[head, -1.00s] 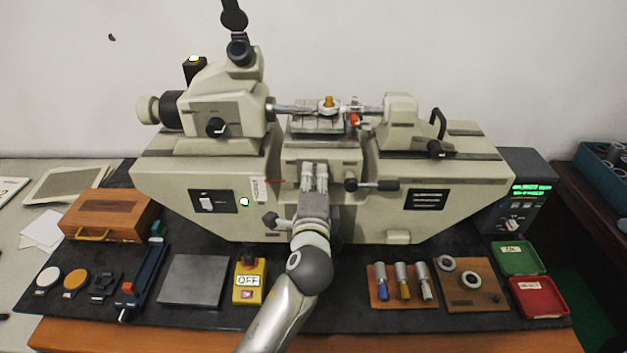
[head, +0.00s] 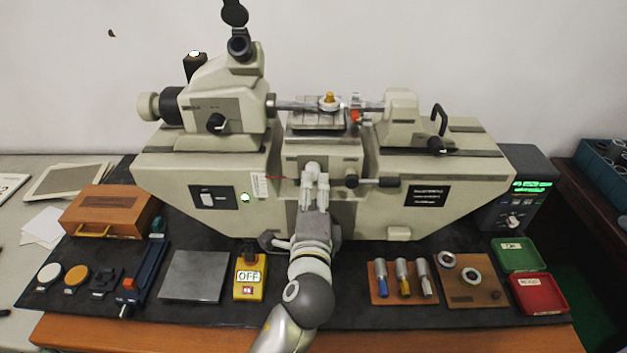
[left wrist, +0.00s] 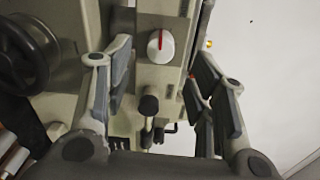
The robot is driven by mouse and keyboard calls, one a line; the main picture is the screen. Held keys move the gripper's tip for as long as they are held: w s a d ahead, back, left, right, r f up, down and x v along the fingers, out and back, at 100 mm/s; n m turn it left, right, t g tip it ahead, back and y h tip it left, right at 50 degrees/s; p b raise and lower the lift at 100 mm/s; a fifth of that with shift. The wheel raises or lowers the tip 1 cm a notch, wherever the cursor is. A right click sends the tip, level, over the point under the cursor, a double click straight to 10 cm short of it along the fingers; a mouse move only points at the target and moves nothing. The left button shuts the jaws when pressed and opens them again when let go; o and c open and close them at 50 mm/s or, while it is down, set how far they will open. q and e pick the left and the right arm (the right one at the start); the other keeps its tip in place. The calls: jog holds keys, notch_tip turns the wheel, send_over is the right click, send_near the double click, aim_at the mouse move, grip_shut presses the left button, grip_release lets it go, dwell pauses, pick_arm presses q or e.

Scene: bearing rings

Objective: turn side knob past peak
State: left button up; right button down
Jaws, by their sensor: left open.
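In the left wrist view, a white round knob (left wrist: 160,46) with a red line across it sits on the beige machine front, ahead of and between my fingers. In the head view, a pale round knob (head: 312,168) shows just above my fingertips, on the machine's middle front. My left gripper (head: 315,183) is open in front of the machine, its fingers pointing at it. It also shows in the left wrist view (left wrist: 165,85), with a finger on each side and nothing held. Contact with the knob cannot be seen. My right gripper is out of view.
A black-knobbed lever (head: 378,183) sticks out just right of my gripper. The beige measuring machine (head: 160,165) fills the middle. A yellow OFF box (head: 250,278), a grey plate (head: 195,275) and a wooden ring board (head: 480,292) lie in front on the dark mat.

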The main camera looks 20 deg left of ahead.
pick_arm(q)
jog(key=v, duration=0.6)
jog(key=shift+s, duration=0.15)
dwell(0.3)
